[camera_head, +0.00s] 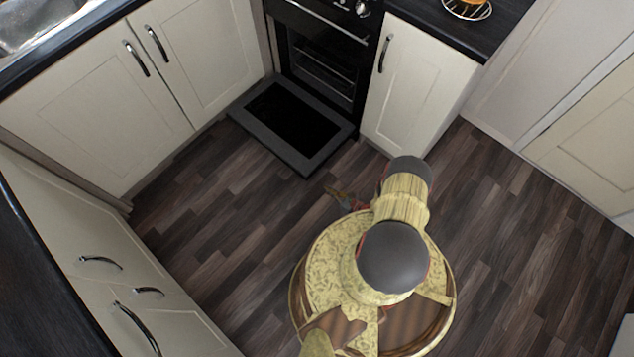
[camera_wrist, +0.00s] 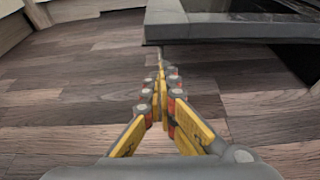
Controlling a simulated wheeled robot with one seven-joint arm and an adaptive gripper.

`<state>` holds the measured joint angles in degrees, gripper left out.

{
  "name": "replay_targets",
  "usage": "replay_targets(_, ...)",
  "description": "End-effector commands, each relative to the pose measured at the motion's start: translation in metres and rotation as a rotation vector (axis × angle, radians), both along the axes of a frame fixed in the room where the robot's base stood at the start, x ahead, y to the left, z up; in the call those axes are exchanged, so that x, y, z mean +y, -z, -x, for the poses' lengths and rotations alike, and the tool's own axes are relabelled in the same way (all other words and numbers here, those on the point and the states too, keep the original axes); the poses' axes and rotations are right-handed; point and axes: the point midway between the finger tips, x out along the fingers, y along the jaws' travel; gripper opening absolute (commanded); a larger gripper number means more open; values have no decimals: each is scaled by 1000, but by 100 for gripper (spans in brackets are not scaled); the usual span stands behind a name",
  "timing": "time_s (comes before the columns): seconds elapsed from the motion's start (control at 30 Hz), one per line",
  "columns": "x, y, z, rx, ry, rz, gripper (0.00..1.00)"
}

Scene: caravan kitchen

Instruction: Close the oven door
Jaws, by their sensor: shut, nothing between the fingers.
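The oven (camera_head: 322,58) is built in between cream cabinets at the top of the head view. Its lower door (camera_head: 292,125) is folded down, lying open and low over the floor, with its dark glass panel facing up. In the wrist view the door's grey edge (camera_wrist: 232,27) crosses the top right, ahead of my gripper. My gripper (camera_wrist: 161,70) is shut and empty, its fingertips low over the floor and close to the door's near edge. I cannot tell whether they touch it. In the head view my gripper (camera_head: 338,196) shows partly beside my arm, below the door.
Cream cabinets stand left (camera_head: 100,95) and right (camera_head: 415,90) of the oven. More drawers (camera_head: 120,280) line the left side. A wire bowl (camera_head: 467,8) sits on the right worktop. The wood floor (camera_head: 500,230) is clear around my base.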

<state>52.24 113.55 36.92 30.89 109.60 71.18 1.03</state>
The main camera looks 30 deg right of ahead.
Motion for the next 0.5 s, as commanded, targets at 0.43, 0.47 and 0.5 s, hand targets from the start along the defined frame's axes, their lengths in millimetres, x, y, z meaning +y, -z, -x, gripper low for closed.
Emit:
replay_targets(0.43,22,24,-60,-1,-7,2,0)
replay_targets(0.47,23,25,-64,-1,-7,2,0)
replay_targets(0.5,25,27,-69,-2,-7,1,0)
